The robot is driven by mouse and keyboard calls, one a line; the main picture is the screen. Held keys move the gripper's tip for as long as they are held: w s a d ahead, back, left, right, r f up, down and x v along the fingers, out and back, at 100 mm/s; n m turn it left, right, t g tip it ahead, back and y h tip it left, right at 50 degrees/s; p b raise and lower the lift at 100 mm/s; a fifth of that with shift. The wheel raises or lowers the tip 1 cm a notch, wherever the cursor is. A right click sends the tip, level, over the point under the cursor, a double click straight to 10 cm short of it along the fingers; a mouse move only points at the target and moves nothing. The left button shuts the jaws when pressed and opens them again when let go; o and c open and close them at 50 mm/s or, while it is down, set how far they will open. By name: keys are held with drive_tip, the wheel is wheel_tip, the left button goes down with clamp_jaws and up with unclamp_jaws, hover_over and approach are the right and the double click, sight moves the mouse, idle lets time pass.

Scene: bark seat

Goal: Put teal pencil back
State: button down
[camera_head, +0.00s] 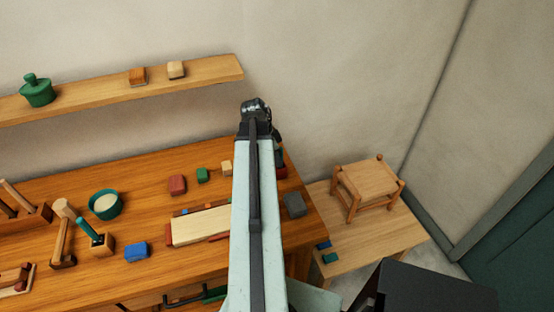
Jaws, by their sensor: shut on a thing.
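My arm reaches up the middle of the head view, and its black wrist hides most of my gripper (278,138). The gripper is shut on a small dark teal thing (280,156), just right of the arm over the bench's back right. Too little of that thing shows to tell whether it is a pencil. A teal stick (88,228) stands tilted in a small wooden block (101,246) at the left of the wooden bench (160,195). A dark opening shows in the block's top.
A teal bowl (106,210), a wooden mallet (60,240), a blue block (136,252), a red block (177,184), a pale board (201,226) and a grey block (294,204) are on the bench. A shelf (205,72) runs above. A stool (372,183) stands on a low table at right.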

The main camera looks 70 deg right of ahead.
drive_tip(key=shift+f+b, duration=0.3)
drive_tip(key=shift+b, duration=0.05)
idle(0.4)
drive_tip(key=c, duration=1.3)
unclamp_jaws()
drive_tip(key=shift+c, duration=0.2)
drive_tip(key=p+v, duration=0.7)
drive_tip(key=shift+r, duration=0.4)
drive_tip(key=shift+a, duration=0.1)
